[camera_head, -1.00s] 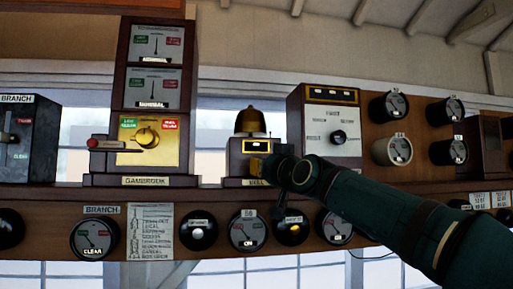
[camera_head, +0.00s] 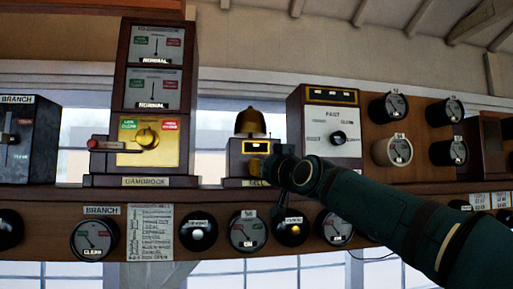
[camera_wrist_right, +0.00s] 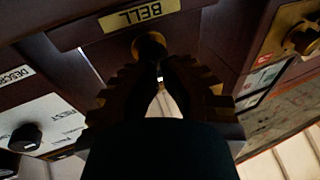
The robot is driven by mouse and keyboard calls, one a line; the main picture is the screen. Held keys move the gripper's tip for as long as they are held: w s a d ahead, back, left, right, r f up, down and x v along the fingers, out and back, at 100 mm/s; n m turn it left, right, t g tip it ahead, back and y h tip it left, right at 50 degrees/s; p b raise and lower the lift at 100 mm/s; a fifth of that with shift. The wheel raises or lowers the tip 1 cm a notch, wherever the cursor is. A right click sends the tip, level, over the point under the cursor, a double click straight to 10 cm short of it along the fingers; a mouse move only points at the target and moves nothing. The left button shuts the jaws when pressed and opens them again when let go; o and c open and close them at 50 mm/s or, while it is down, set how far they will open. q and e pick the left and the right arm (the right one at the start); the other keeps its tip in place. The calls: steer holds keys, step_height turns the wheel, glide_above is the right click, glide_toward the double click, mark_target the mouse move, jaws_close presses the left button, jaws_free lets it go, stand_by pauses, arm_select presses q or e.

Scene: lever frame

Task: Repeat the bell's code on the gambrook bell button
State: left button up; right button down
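The brass bell (camera_head: 250,122) stands on a dark wooden box (camera_head: 238,160) with a small lit window (camera_head: 257,146). A plate lettered BELL (camera_wrist_right: 140,15) shows upside down in the right wrist view. Below it there is the round brass button (camera_wrist_right: 148,45). My right gripper (camera_wrist_right: 160,68) has its fingertips together just at the button. I cannot tell whether they touch it. In the head view my right gripper (camera_head: 268,170) covers the lower right of the bell box. My left gripper is not in view.
Left of the bell stands the Gambrook instrument (camera_head: 145,105) with a red-ended handle (camera_head: 100,143) and two dials reading NORMAL. To the right is a cabinet with a black knob (camera_head: 338,138). Several round gauges line the shelf front below.

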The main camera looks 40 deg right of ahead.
steer(key=shift+w+d, duration=0.1)
steer(key=shift+w, duration=0.05)
stand_by(1.2)
stand_by(0.3)
stand_by(1.0)
steer(key=s, duration=0.1)
steer(key=s+a, duration=0.1)
steer(key=s, duration=0.1)
steer(key=s+a, duration=0.1)
steer(key=shift+s+a+b, duration=0.25)
steer(key=shift+s+b, duration=0.1)
steer(key=shift+b, duration=0.05)
